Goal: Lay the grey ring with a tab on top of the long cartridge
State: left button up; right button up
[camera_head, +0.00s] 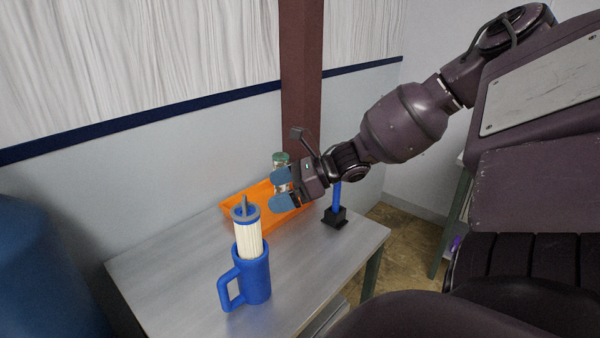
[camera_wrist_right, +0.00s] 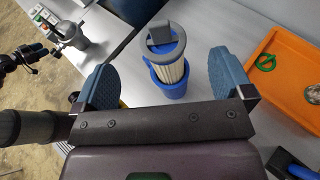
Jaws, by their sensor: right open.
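The long cartridge (camera_head: 249,238) is white and pleated and stands upright in a blue jug with a handle (camera_head: 257,276). The grey ring with a tab (camera_head: 245,214) lies on the cartridge's top end, its tab sticking up. In the right wrist view the ring (camera_wrist_right: 166,42) covers the top of the cartridge (camera_wrist_right: 172,73), between and beyond my fingers. My right gripper (camera_head: 282,190) is open and empty, right of the ring and apart from it, over the orange tray. My left gripper is not seen in the head view.
The orange tray (camera_wrist_right: 293,97) holds a green ring (camera_wrist_right: 265,62). A blue post on a black base (camera_head: 335,216) stands near the table's right edge. A clear jar-like thing with a greenish top (camera_head: 281,158) is partly hidden behind my right gripper. The table front (camera_head: 300,285) is clear.

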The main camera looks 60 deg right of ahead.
jog(key=shift+s+d+r, duration=0.1)
jog(key=shift+s, duration=0.15)
jog(key=v, duration=0.4)
jog(key=shift+d, duration=0.15)
dwell(0.4)
dwell(0.6)
